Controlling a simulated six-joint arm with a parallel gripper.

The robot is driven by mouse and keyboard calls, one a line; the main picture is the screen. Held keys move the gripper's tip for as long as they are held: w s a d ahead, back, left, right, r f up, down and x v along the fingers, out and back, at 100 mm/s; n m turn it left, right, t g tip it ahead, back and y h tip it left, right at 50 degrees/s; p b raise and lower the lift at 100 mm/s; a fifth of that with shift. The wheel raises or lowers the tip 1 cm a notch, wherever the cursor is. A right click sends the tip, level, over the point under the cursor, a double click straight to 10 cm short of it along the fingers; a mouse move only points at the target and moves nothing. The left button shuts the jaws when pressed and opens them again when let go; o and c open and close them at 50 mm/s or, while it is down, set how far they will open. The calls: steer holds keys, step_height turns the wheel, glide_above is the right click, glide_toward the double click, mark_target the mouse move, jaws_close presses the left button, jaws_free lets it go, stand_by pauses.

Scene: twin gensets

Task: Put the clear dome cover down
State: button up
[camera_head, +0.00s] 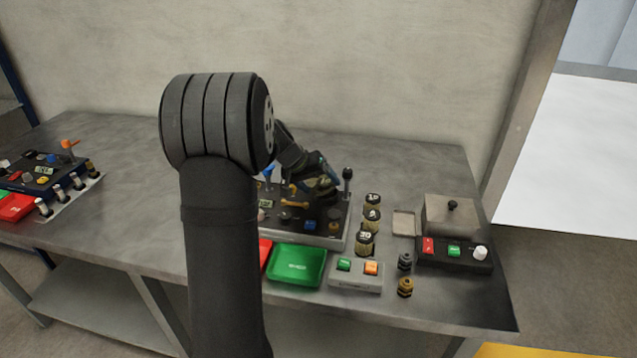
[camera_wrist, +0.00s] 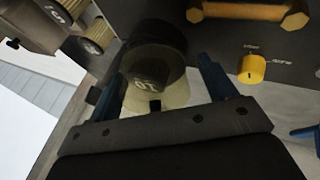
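The clear dome cover (camera_wrist: 172,92) shows in the camera_wrist view as a yellowish see-through body with a small black knob near my palm. In the camera_head view my gripper (camera_head: 318,190) is over the right part of the middle control panel (camera_head: 328,241), and the cover cannot be made out.
Several jar-like pieces with numbered dark tops (camera_head: 366,243) stand right of the panel. A green tray (camera_head: 297,266) lies in front. Bare table lies at front right.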

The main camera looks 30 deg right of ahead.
steer(key=shift+o, duration=1.1)
steer(key=shift+f, duration=0.25)
steer(key=v, duration=1.7)
steer(key=shift+o, duration=0.4)
steer(key=shift+s+a+r, duration=0.15)
steer(key=shift+s+r, duration=0.05)
steer(key=shift+r, duration=0.1)
